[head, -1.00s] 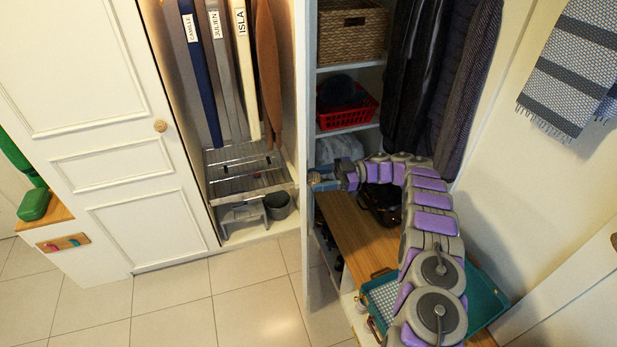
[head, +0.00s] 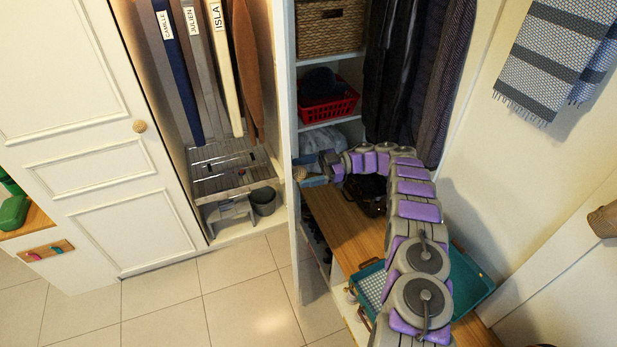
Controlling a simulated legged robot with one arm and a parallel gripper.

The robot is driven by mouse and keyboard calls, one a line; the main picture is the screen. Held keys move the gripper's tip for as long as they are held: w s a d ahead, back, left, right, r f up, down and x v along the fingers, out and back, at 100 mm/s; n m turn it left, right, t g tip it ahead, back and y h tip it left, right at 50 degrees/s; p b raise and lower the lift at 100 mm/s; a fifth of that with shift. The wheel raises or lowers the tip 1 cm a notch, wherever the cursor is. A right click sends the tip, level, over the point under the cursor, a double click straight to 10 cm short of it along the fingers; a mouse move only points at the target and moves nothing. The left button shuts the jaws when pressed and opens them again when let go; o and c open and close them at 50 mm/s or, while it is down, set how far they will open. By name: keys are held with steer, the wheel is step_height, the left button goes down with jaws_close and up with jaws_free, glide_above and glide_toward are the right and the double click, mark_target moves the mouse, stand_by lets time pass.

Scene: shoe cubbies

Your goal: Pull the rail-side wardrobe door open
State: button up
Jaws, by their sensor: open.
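A white door or panel (head: 288,215) stands nearly edge-on in the middle of the head view, left of the hanging dark clothes (head: 415,75) and shelves. It appears to be the rail-side door standing out from the wardrobe. A small tan knob (head: 299,173) shows near its right face. My gripper (head: 308,173) is open, with its fingertips at this knob; whether the jaws are around it or beside it is too small to tell. The left wardrobe door (head: 95,150) is shut and has a round wooden knob (head: 139,126).
A wooden bench (head: 335,220) with a teal tray (head: 470,280) and a dark bag (head: 366,192) lies below my arm. A red basket (head: 328,108) sits on a shelf. The tiled floor (head: 235,285) at front left is clear.

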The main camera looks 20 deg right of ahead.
step_height(320, 180, up, 4)
steer(key=shift+w+d+f+p, duration=0.1)
steer(key=shift+d+f+p, duration=0.1)
steer(key=shift+p, duration=0.45)
steer(key=s+a+r+p, duration=0.1)
steer(key=s, duration=1.5)
steer(key=shift+a+p, duration=0.35)
steer(key=shift+a, duration=0.05)
steer(key=shift+r, duration=0.1)
